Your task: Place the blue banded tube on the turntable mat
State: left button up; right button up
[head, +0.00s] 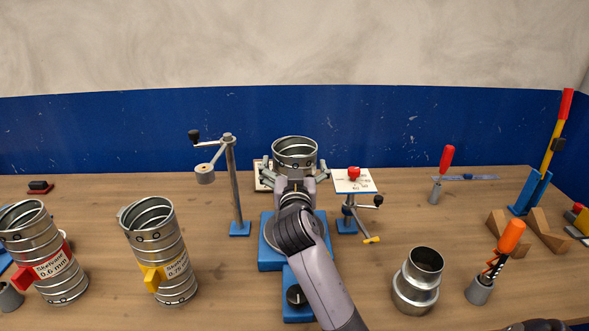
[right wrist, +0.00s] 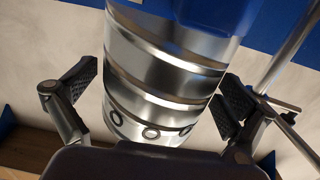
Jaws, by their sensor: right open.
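A ridged metal tube (head: 295,148) stands upright at the middle of the table in the head view. The right wrist view shows the same tube (right wrist: 150,95) with a blue area on it. My right gripper (head: 296,172) is open, with its fingers on either side of the tube; in the right wrist view gaps show beside it. The turntable's grey round top (head: 270,238) on a blue base (head: 270,262) is partly hidden by my right arm. The tube's lower end is hidden, so I cannot tell what it rests on. My left gripper is not in view.
Red-tagged (head: 45,255) and yellow-tagged (head: 160,250) tubes stand left. A metal reducer (head: 417,280), an orange-handled tool (head: 505,250) and wooden blocks (head: 548,230) are right.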

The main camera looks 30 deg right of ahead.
jog(key=shift+s+a, duration=0.2)
jog(key=shift+s, duration=0.05)
jog(key=b+v, duration=0.3)
jog(key=v, duration=0.8)
jog(key=shift+s, duration=0.25)
jog(key=shift+r, duration=0.1)
